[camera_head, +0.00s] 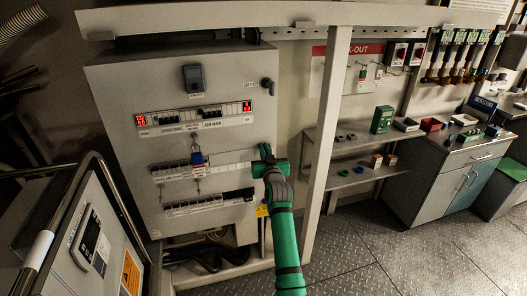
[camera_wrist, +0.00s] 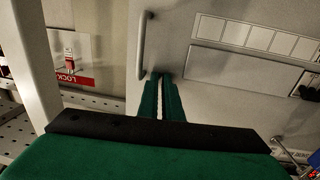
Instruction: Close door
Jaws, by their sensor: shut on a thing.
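The grey cabinet door (camera_head: 220,72) bears red number displays, rows of breakers and labels. Its right side is beside the pale upright post in the head view. My gripper (camera_head: 263,158) is at the door's right side, with my green arm reaching up from below. In the wrist view the door (camera_wrist: 220,75) fills the upper right, and a grey bar handle (camera_wrist: 143,45) stands on it.
A pale frame post (camera_head: 325,130) stands just right of my arm. Shelves (camera_head: 350,145) with small boxes and a drawer cabinet (camera_head: 445,185) stand further right. A metal unit with rails (camera_head: 85,225) is at the lower left. The patterned floor (camera_head: 400,255) at lower right is clear.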

